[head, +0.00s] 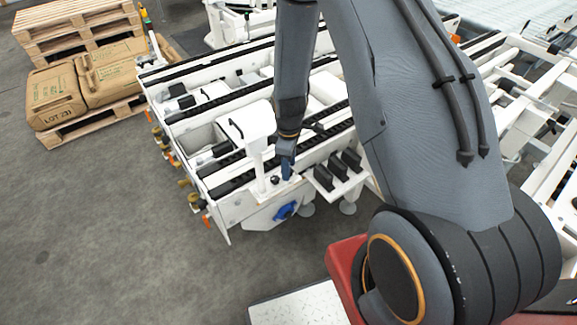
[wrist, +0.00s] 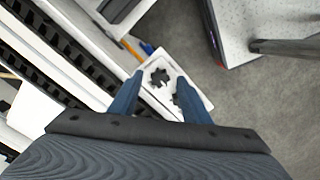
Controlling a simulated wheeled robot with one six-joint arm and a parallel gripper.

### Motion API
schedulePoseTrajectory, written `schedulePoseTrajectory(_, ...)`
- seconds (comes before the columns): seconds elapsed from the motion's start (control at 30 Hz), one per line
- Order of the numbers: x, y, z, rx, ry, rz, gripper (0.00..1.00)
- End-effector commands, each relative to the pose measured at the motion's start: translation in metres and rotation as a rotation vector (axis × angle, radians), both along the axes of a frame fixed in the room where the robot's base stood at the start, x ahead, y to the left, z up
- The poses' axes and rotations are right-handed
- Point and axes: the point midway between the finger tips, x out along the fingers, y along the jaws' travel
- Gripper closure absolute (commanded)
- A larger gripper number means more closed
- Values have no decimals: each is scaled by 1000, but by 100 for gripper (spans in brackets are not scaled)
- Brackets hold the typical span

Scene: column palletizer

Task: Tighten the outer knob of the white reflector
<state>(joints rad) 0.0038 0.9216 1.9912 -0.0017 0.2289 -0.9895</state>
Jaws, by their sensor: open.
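In the wrist view, a white plate (wrist: 172,68), apparently the reflector's mount, carries two black star-shaped knobs. One knob (wrist: 158,77) lies between my fingers in the picture. The second knob (wrist: 176,99) is lower right, partly hidden by the right finger. I cannot tell which is the outer one. My gripper (wrist: 160,80) has two blue fingers, spread apart with nothing held. In the head view, my gripper (head: 286,172) points down over the near end of the white machine, beside a small black knob (head: 275,180). Contact cannot be judged.
A white upright bracket (head: 255,150) stands just left of my gripper. A blue knob (head: 287,210) sits below on the machine's front. Black blocks (head: 338,168) stand to the right. Sacks (head: 108,70) on a pallet stand far left. The grey floor (head: 110,230) at left is clear.

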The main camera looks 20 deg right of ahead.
Motion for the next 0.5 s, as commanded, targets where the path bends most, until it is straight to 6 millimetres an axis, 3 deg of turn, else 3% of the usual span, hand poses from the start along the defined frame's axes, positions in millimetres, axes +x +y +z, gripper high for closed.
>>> schedulePoseTrajectory(0.37,0,0,-5,0,-1,0,59)
schedulePoseTrajectory(0.5,0,0,-4,0,-1,0,82)
